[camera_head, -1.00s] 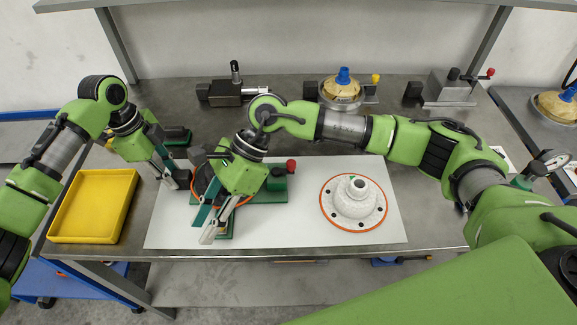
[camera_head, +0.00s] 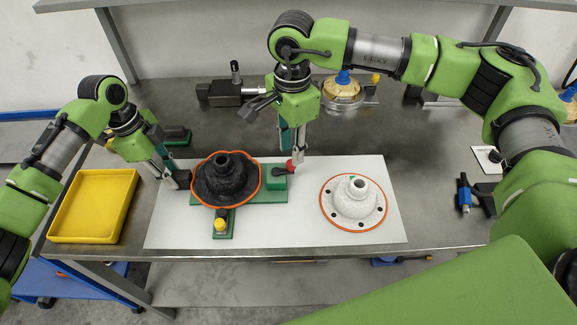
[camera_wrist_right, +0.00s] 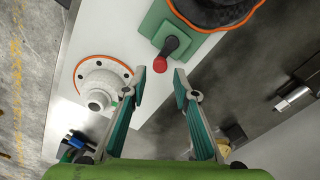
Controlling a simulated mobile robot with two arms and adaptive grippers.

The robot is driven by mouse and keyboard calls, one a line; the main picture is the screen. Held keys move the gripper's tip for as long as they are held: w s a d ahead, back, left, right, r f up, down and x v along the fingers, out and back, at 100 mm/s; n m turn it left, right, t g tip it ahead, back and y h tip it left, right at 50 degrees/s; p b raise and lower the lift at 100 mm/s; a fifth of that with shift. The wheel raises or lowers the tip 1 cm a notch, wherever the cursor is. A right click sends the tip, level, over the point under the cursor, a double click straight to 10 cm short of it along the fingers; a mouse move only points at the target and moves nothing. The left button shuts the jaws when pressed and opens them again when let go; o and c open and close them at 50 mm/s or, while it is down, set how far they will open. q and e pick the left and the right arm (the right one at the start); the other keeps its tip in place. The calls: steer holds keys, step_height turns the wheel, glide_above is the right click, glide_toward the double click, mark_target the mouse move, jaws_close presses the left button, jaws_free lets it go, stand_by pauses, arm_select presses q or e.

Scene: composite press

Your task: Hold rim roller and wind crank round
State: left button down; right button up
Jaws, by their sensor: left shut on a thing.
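The black domed part with an orange rim (camera_head: 226,178) sits on the green fixture (camera_head: 262,196). The crank (camera_head: 280,173), with its red knob (camera_head: 290,166), is at the fixture's right end; the red knob also shows in the right wrist view (camera_wrist_right: 160,65). My left gripper (camera_head: 175,179) is shut on the dark rim roller (camera_head: 184,180), at the left edge of the orange rim. Whether the roller touches the rim is unclear. My right gripper (camera_head: 297,160) points down at the red knob. In the wrist view its fingers (camera_wrist_right: 160,78) are open, either side of the knob's line, and empty.
A white domed part with an orange rim (camera_head: 353,200) lies on the white mat (camera_head: 305,225) to the right. A yellow knob (camera_head: 219,225) stands at the fixture's front. A yellow tray (camera_head: 92,238) is at the left. Vises and a brass-coloured part (camera_head: 341,92) stand at the back.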

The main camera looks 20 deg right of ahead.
steer(key=shift+f, duration=2.1)
steer(key=n, duration=0.6)
steer(key=shift+n, duration=0.3)
steer(key=n, duration=0.7)
jaws_close()
